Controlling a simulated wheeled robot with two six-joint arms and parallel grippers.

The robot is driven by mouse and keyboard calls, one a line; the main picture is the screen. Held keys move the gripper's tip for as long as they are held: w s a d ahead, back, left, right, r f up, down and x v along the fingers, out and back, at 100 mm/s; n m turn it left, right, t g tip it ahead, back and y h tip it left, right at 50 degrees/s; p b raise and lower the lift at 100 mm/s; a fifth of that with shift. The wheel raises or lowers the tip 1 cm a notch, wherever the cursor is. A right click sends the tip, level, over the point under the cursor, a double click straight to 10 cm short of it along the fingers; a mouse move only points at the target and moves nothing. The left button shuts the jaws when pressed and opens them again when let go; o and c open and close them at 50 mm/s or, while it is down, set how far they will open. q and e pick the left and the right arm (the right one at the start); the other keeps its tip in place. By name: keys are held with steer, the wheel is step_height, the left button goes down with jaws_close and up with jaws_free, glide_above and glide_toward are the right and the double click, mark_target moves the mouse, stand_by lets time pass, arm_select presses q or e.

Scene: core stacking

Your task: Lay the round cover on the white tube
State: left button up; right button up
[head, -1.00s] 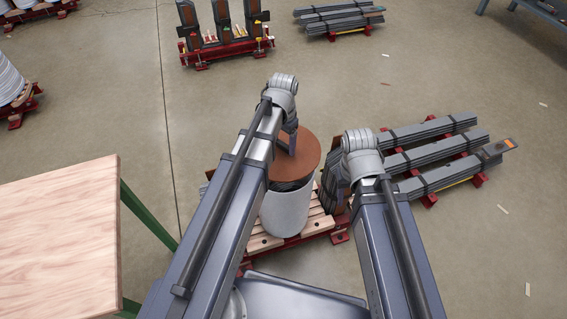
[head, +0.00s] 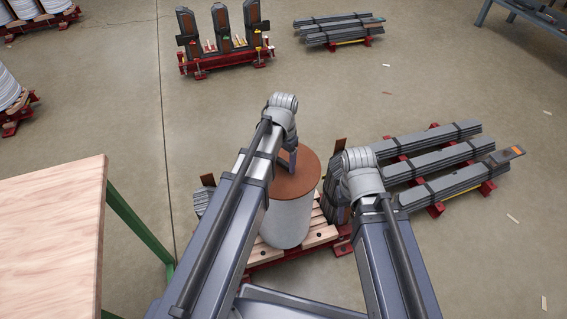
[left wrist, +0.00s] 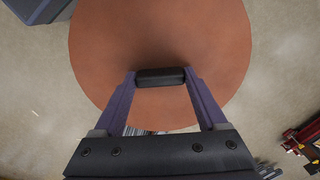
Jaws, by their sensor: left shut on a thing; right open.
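The round cover (head: 298,183) is a flat brown disc with a black handle (left wrist: 160,77), which shows in the left wrist view. My left gripper (head: 290,164) is shut on that handle. The white tube (head: 286,222) stands upright on a wooden pallet, directly under the cover in the head view. The cover hides the tube's top, and I see no gap between them at the near edge.
The wooden pallet (head: 318,236) rests on a red frame. Bundles of grey strips (head: 440,165) lie on red stands at the right. A wooden-topped table (head: 50,235) is at the left. A red rack with upright cores (head: 225,50) stands at the back. Floor between is clear.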

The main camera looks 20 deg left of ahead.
mark_target(283, 162)
arm_select(q)
steer(key=shift+f, duration=0.2)
steer(key=o, duration=1.4)
steer(key=shift+o, duration=0.2)
steer(key=shift+r, duration=0.2)
step_height(283, 162, up, 12)
steer(key=p, duration=1.2)
steer(key=s+d+n+y, duration=0.1)
steer(key=s+d, duration=0.9)
steer(key=s, duration=0.4)
steer(key=shift+s+d+n, duration=0.15)
steer(key=shift+d+n, duration=0.1)
steer(key=shift+n, duration=0.05)
steer(key=shift+r, duration=0.2)
